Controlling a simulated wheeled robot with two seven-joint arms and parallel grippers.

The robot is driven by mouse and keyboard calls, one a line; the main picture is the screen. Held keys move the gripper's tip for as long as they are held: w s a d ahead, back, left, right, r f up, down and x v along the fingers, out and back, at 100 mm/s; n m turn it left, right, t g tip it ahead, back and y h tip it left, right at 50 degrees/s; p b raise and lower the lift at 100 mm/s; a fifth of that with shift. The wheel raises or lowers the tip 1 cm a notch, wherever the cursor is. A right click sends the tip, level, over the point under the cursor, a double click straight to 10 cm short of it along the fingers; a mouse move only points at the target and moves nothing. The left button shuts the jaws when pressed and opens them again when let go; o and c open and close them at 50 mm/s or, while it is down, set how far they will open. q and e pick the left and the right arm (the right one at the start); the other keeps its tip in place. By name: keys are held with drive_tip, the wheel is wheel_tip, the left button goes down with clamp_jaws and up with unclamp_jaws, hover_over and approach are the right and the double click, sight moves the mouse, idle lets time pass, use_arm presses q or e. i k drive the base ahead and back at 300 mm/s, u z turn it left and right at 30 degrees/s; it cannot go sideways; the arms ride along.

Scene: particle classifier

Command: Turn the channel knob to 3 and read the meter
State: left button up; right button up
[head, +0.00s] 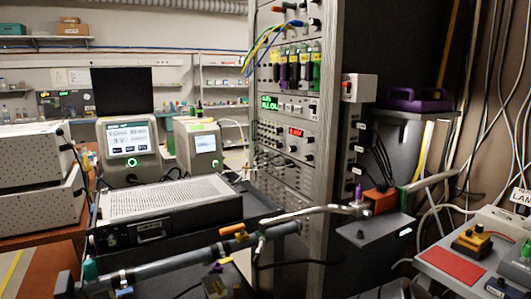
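A meter-like box (129,152) with a lit white screen stands on the bench at the left; its small text is hard to read, though a large "V" shows. A green round button or knob (131,179) is below its screen. A second box (197,148) with a smaller lit screen stands to its right. The tall rack (290,160) has a green display (270,103), a red display (296,132) and several small knobs. I cannot tell which knob is the channel knob, and no channel numbers are legible. Neither gripper can be made out in this view.
A black instrument (155,228) with a perforated top lies in front of the meters. A pipe (175,262) with an orange-handled valve crosses the foreground. White perforated boxes (35,185) are at the left. A grey bench (465,265) with a red pad stands at the right; cables hang behind it.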

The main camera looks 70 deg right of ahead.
sight(291, 148)
drive_tip(key=k, duration=0.4)
drive_tip(key=z, duration=1.05)
